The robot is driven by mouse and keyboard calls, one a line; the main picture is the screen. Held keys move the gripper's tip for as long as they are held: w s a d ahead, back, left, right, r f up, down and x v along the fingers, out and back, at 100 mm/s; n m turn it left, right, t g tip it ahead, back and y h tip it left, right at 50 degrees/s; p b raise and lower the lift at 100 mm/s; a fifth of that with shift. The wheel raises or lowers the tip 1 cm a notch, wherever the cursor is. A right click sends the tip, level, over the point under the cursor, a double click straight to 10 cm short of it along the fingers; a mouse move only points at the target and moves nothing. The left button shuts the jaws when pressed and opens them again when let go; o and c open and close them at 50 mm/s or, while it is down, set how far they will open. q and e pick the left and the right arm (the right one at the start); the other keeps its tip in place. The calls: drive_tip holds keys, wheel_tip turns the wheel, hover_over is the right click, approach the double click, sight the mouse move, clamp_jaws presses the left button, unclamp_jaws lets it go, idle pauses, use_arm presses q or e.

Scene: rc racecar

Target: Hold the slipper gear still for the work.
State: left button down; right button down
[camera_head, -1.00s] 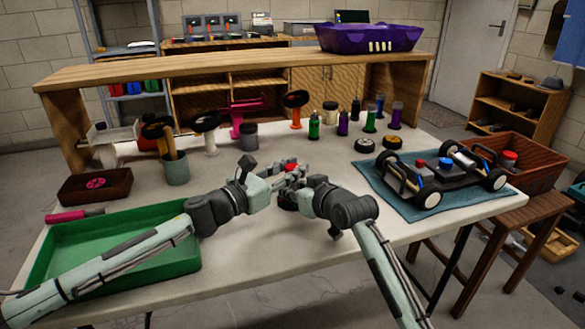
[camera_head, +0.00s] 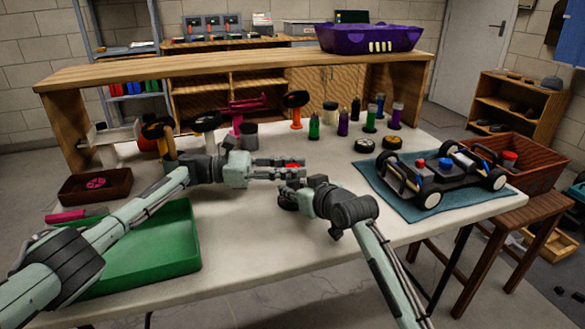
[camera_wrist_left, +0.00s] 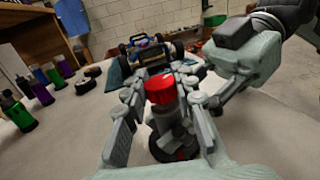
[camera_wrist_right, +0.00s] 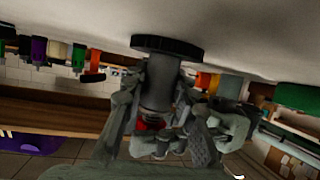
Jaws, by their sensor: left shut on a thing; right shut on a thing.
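The slipper gear appears to be the dark disc with a grey upright column; its disc (camera_wrist_right: 168,46) and column (camera_wrist_right: 158,88) show in the right wrist view, which is upside down. A red cap (camera_wrist_left: 159,90) tops the column in the left wrist view; it is a small red spot (camera_head: 293,166) in the head view. My left gripper (camera_head: 290,168) reaches in from the left, its fingers either side of the red-capped top. My right gripper (camera_head: 290,192) is lower, shut around the grey column. In the head view the fingers hide most of the gear.
A green tray (camera_head: 150,262) lies at the left, partly under my left arm. A brown tray (camera_head: 72,190) stands behind it. Several bottles stand at the back near two black wheels (camera_head: 392,143). A car chassis (camera_head: 440,172) sits on a blue mat (camera_head: 440,212) at the right.

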use_arm(q)
drive_tip(key=shift+w+a+f+m+g, duration=0.1)
drive_tip(key=shift+w+m+g, duration=0.2)
drive_tip(key=shift+g, duration=0.2)
drive_tip(key=shift+s+m+g, duration=0.3)
drive_tip(key=shift+s+g, duration=0.05)
drive_tip(key=shift+g, duration=0.05)
drive_tip(key=c, duration=1.2)
unclamp_jaws()
wheel_tip(320, 180, up, 10)
drive_tip(key=shift+r, duration=0.1)
